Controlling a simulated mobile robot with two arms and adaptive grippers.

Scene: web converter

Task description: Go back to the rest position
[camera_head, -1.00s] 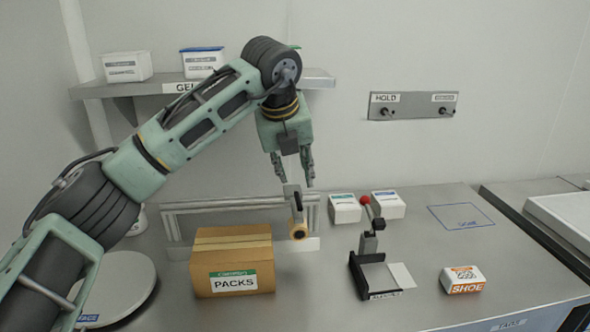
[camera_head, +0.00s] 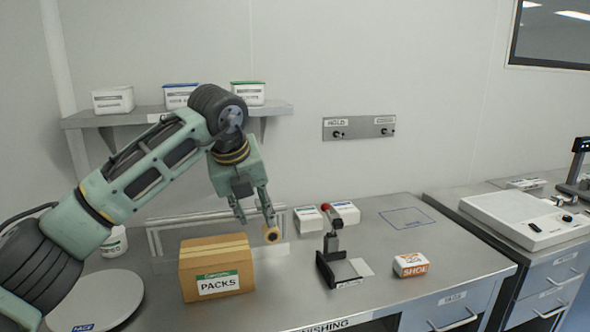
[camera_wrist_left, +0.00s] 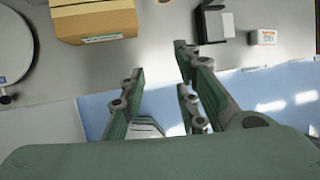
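My left gripper (camera_head: 254,219) is in the middle of the head view, above and behind the brown PACKS carton (camera_head: 217,267). Its fingers point down and are spread, with nothing between them. In the left wrist view the gripper (camera_wrist_left: 160,62) shows an open gap over the lower front of the bench, with the carton (camera_wrist_left: 95,22) beyond. My right gripper is not in view.
A metal rail (camera_head: 190,222) runs behind the carton. A black stand with a red knob (camera_head: 333,245), two white boxes (camera_head: 343,213) and a SHOE box (camera_head: 410,265) stand to the right. A round plate (camera_head: 95,303) lies at left. A shelf (camera_head: 180,112) holds several tubs. The outlined zone (camera_head: 405,218) is clear.

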